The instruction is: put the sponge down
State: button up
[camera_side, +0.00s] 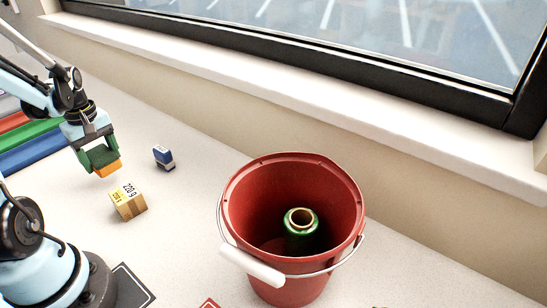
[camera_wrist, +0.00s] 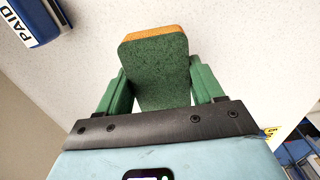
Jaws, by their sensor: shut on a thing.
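The sponge has a dark green scouring face and an orange body. In the wrist view the sponge (camera_wrist: 157,65) sits between the two green fingers of my gripper (camera_wrist: 158,88), which are shut on its sides. In the side view my gripper (camera_side: 101,155) is at the left, and the orange part of the sponge (camera_side: 107,169) shows at its lower end. The sponge appears to be held above the table (camera_side: 185,218); the exact gap is hard to tell.
A tan box marked 220 g (camera_side: 128,204) stands just below and right of my gripper. A blue and white stamp (camera_side: 164,157) stands to the right. A red bucket (camera_side: 233,205) holding a green spool (camera_side: 301,232) is further right.

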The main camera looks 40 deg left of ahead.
aim_at(111, 178)
jog(key=shift+f, duration=1.95)
jog(key=shift+f, duration=0.2)
jog(key=o, duration=1)
jog(key=shift+r, duration=0.1)
notch_tip(111, 178, up, 12)
jog(key=w+d+m+t, duration=0.2)
jog(key=d+m, duration=0.4)
jog(key=d, duration=0.2)
jog(key=w+d+r+m+t, duration=0.1)
jog(key=w+d+m+t, duration=0.1)
jog(key=d+m, duration=0.4)
jog(key=w+d+m+t, duration=0.3)
jog(key=d+m, duration=0.3)
jog(key=d, duration=0.5)
jog(key=shift+w+r, duration=0.3)
jog(key=shift+w, duration=0.2)
